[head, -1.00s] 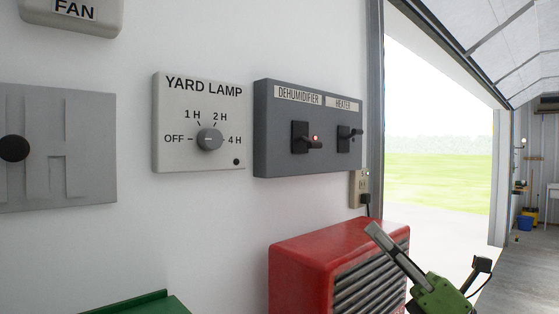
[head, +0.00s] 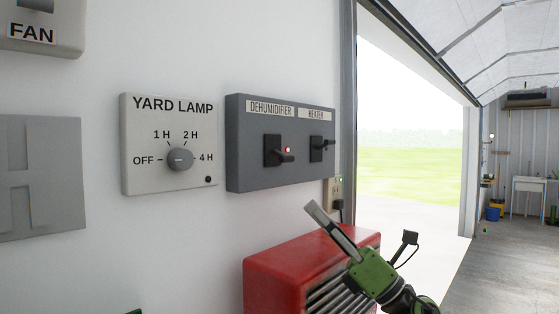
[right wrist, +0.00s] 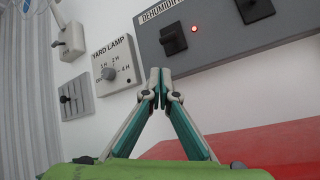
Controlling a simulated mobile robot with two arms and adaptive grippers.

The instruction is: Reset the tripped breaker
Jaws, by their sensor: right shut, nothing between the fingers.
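A dark grey breaker panel (head: 280,178) is on the white wall, with two black switches under labels. The DEHUMIDIFIER switch (head: 273,151) has a lit red light beside it, and its lever sticks out to the right. The HEATER switch (head: 321,148) has no lit light that I can see. Both switches also show in the right wrist view, the dehumidifier one (right wrist: 173,40) with its red light. My right gripper (head: 310,206) is shut and empty, below the panel and apart from it. In the right wrist view its fingertips (right wrist: 160,80) meet below the dehumidifier switch.
A red heater-like box (head: 270,280) stands below the panel, close to my right arm. A YARD LAMP dial (head: 180,159) and a FAN switch box (head: 40,45) are to the left. An outlet with a plug (head: 336,195) is under the panel. An open doorway is at right.

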